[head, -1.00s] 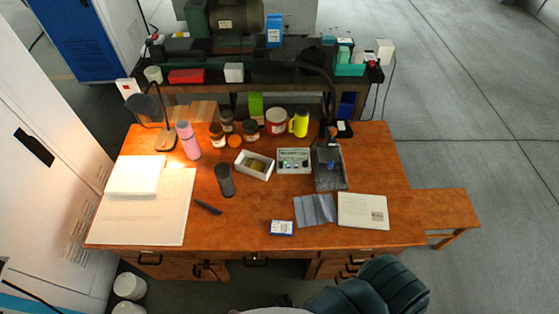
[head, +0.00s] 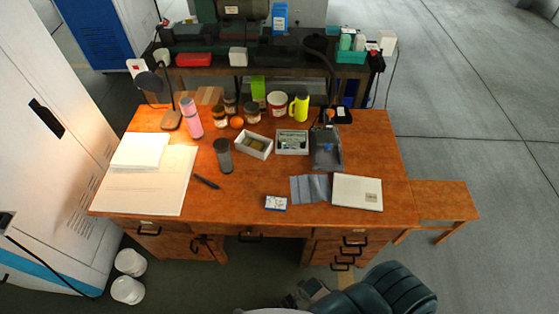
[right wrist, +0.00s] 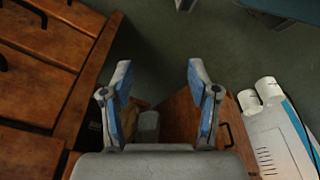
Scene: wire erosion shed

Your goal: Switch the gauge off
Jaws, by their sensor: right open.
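A small white and blue box (head: 276,203) lies near the desk's front edge. My right gripper (right wrist: 160,80) is open and empty in the right wrist view, with blue-padded fingers spread over the floor near the desk's drawers. The gauge is not in that wrist view. I cannot make out either gripper clearly in the head view.
A dark green chair (head: 385,290) stands in front. The desk's front middle is mostly clear.

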